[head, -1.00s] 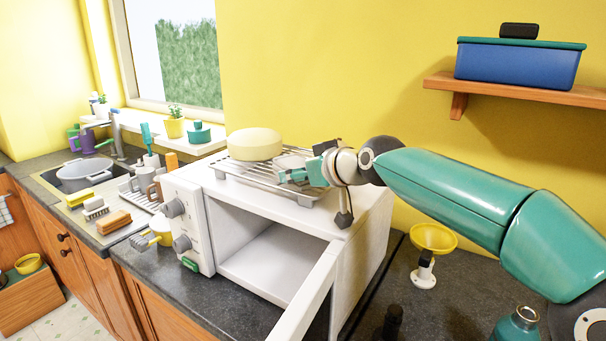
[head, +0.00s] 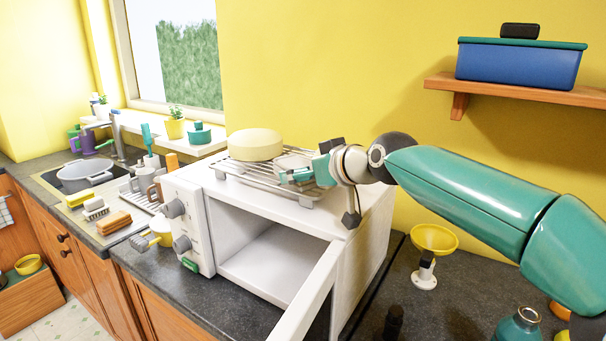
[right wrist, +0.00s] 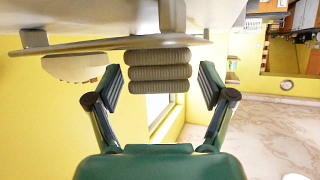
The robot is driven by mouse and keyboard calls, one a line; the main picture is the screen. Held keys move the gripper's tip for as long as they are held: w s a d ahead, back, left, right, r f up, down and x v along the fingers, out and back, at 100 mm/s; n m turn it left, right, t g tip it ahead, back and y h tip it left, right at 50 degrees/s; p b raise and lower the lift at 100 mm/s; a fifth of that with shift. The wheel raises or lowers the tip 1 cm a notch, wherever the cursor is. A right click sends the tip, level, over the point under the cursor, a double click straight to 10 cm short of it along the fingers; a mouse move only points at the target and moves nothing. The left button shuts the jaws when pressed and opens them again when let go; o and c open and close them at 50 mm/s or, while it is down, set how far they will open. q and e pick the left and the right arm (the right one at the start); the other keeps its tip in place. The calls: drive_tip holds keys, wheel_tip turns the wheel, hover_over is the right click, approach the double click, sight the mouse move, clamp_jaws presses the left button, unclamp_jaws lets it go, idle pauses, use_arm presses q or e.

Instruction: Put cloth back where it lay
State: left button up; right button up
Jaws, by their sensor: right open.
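The cloth is a pale grey, ribbed folded bundle (right wrist: 160,72) lying on the wire rack on top of the white oven. It also shows in the head view (head: 291,161), partly hidden by my gripper. My right gripper (head: 304,170) is at the rack's right end. In the right wrist view, my right gripper (right wrist: 160,80) is open, with one finger on each side of the cloth and visible gaps between. The rack (head: 236,166) also bears a round cream block (head: 255,144), left of the cloth. My left gripper is not in view.
The white oven (head: 352,262) has its door (head: 305,300) hanging open at the front. A yellow funnel-like cup (head: 434,238) on a stand and a teal bottle (head: 517,326) are to its right. A shelf (head: 520,91) with a blue box (head: 518,64) is above right.

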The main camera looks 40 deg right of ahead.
drive_tip(key=b+v, duration=0.1)
drive_tip(key=v, duration=0.9)
drive_tip(key=shift+s, duration=0.15)
